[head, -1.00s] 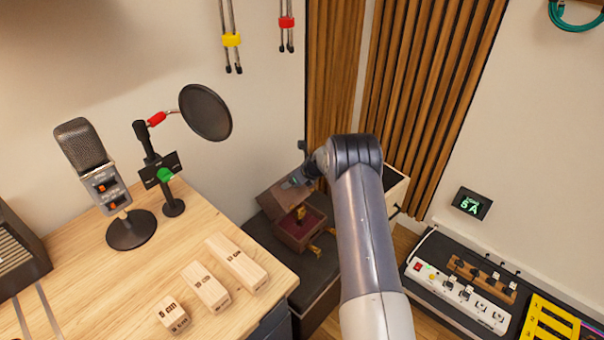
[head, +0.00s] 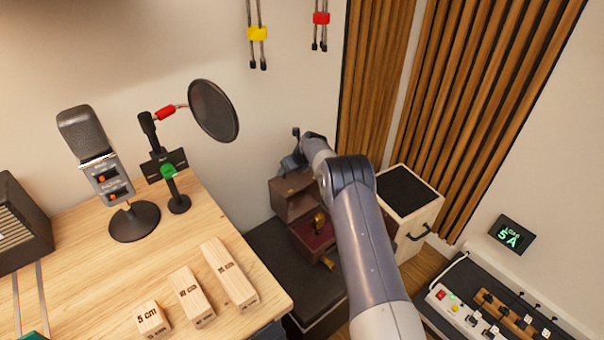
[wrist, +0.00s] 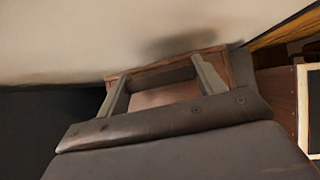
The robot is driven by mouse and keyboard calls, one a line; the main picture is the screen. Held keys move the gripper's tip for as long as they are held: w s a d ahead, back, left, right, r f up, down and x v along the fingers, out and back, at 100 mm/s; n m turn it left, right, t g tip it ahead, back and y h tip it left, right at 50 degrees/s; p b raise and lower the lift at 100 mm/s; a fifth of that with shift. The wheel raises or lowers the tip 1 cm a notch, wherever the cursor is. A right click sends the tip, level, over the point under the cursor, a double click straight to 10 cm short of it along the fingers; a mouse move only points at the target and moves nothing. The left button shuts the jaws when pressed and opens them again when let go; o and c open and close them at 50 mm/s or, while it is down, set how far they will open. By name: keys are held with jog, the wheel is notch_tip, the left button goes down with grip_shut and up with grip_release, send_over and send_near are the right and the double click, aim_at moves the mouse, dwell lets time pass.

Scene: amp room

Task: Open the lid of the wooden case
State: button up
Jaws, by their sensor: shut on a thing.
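The wooden case (head: 313,243) stands open on a dark surface in the head view, showing a red lining and a gold-coloured item inside. Its brown lid (head: 292,194) is raised at the back, close to upright. My gripper (head: 291,163) is at the lid's upper edge. In the wrist view, the two fingers of my gripper (wrist: 160,75) are on either side of the brown lid panel (wrist: 165,96), shut on it. A gold latch (head: 328,263) shows at the case's front. My arm covers part of the case's right side.
A wooden desk (head: 85,265) on the left holds a microphone (head: 92,150), a pop filter (head: 214,110) and three wooden blocks (head: 229,272). A white cabinet (head: 410,205) stands right of my arm. The wall is close behind the lid.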

jog(key=shift+w+a+f+b, duration=0.25)
jog(key=shift+w+b, duration=0.1)
jog(key=shift+w, duration=0.05)
jog(key=shift+w+a+f+b, duration=0.2)
jog(key=shift+w+a+b, duration=0.1)
jog(key=shift+w, duration=0.1)
jog(key=o, duration=1.4)
jog(key=shift+d+r, duration=0.1)
jog(key=shift+r, duration=0.05)
jog(key=v, duration=1)
jog(key=shift+s+r, duration=0.2)
jog(key=shift+s, duration=0.05)
